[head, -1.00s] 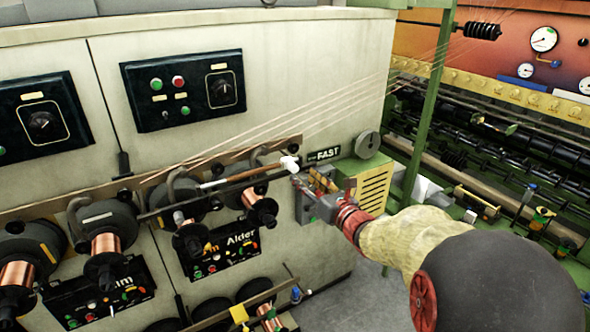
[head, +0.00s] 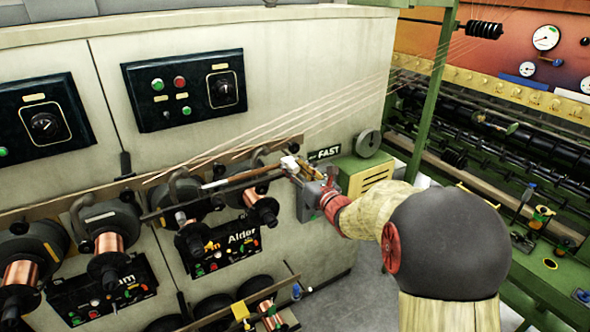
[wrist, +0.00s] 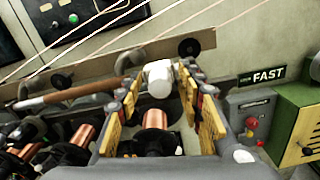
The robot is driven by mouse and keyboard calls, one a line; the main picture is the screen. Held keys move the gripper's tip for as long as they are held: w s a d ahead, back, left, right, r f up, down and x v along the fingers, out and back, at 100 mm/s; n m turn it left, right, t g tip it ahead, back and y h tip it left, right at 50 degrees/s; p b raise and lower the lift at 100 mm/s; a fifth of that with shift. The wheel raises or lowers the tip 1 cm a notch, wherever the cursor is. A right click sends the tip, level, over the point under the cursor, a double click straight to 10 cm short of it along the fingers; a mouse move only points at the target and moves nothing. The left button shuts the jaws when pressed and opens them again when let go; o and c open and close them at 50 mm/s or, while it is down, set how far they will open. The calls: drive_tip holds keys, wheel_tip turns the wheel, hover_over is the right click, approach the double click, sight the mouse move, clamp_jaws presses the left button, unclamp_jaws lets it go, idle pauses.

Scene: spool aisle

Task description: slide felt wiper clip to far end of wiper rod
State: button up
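A white rounded piece, which I take for the felt wiper clip (head: 289,162), is at the right end of a brown rod (head: 228,180), in front of the cream cabinet. In the wrist view the white piece (wrist: 159,79) lies between the tips of my gripper (wrist: 164,86). My gripper (head: 304,168) is open, with yellow-padded fingers on both sides of the piece and visible gaps. The brown rod (wrist: 70,91) enters from the left, passing the left finger. A thin dark bar (head: 165,211) runs just below it. How the white piece is attached cannot be seen.
Copper spools (head: 110,245) on dark holders line the left, below a wooden rail (head: 70,204). Thin threads slope across above the rod. A green and yellow box (head: 365,177) and a FAST sign (head: 325,154) are close on the right. A green post (head: 430,95) stands behind my arm.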

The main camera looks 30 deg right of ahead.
clamp_jaws()
idle(0.4)
